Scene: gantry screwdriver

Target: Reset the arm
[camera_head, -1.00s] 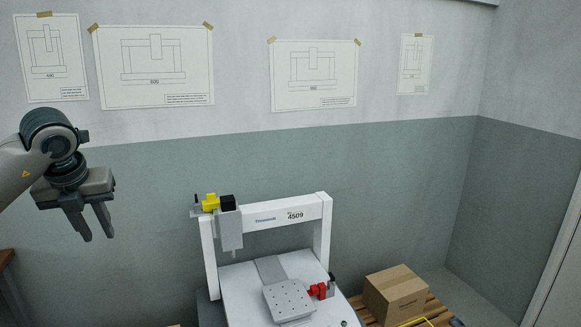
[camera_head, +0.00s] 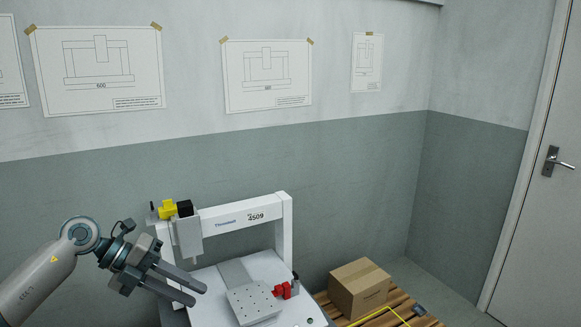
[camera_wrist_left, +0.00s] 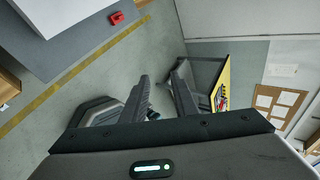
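My left gripper (camera_head: 200,291) comes in from the lower left in the head view, in front of the left part of the gantry machine. Its two fingers are apart with nothing between them. The left wrist view also shows the parted, empty fingers (camera_wrist_left: 160,85). The white gantry machine (camera_head: 225,217) stands behind it, marked 4509, with a yellow and black unit (camera_head: 172,209) at its upper left. A perforated plate (camera_head: 254,303) lies on its bed, beside a red part (camera_head: 284,290). My right gripper is not in view.
A cardboard box (camera_head: 358,288) sits on a wooden pallet (camera_head: 402,307) right of the machine. A door (camera_head: 545,190) is at the far right. Drawings (camera_head: 98,70) hang on the wall. A yellow floor line (camera_wrist_left: 85,68) crosses the left wrist view.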

